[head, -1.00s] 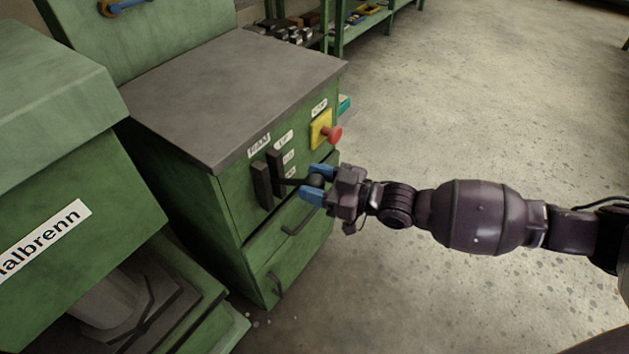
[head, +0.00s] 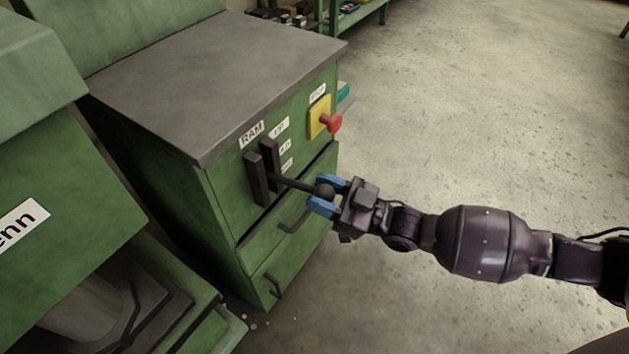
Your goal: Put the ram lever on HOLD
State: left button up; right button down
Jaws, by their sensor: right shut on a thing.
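The ram lever (head: 297,184) is a dark rod with a round black knob. It comes out between two upright dark plates (head: 257,178) on the green cabinet's front, under the RAM label (head: 251,134). It slopes slightly down toward its knob. Several small white position labels (head: 284,148) run down beside the plates; their words are too small to read surely, so I cannot tell which position the lever is at. My right gripper (head: 327,194) has its blue fingers shut on the knob, partly covering it. My left gripper is not in view.
A red button on a yellow plate (head: 320,118) sits right of the labels. Drawers with a dark handle (head: 295,222) lie below the lever. A green machine (head: 60,150) stands at left. The floor (head: 480,120) at right is clear.

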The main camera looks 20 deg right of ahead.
jog(key=f, duration=0.1)
jog(key=f+y+b, duration=0.1)
jog(key=shift+s+d+f+t, duration=0.1)
jog(key=shift+s+f+t, duration=0.1)
jog(key=shift+f+t, duration=0.2)
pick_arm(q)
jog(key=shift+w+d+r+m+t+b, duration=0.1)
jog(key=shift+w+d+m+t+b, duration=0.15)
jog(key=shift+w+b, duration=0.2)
pick_arm(e)
jog(key=shift+d+f+n, duration=0.1)
jog(key=shift+f+n, duration=0.2)
jog(key=shift+f, duration=0.4)
jog(key=c, duration=0.6)
grip_release()
jog(key=shift+c, duration=0.2)
jog(key=shift+r, duration=0.1)
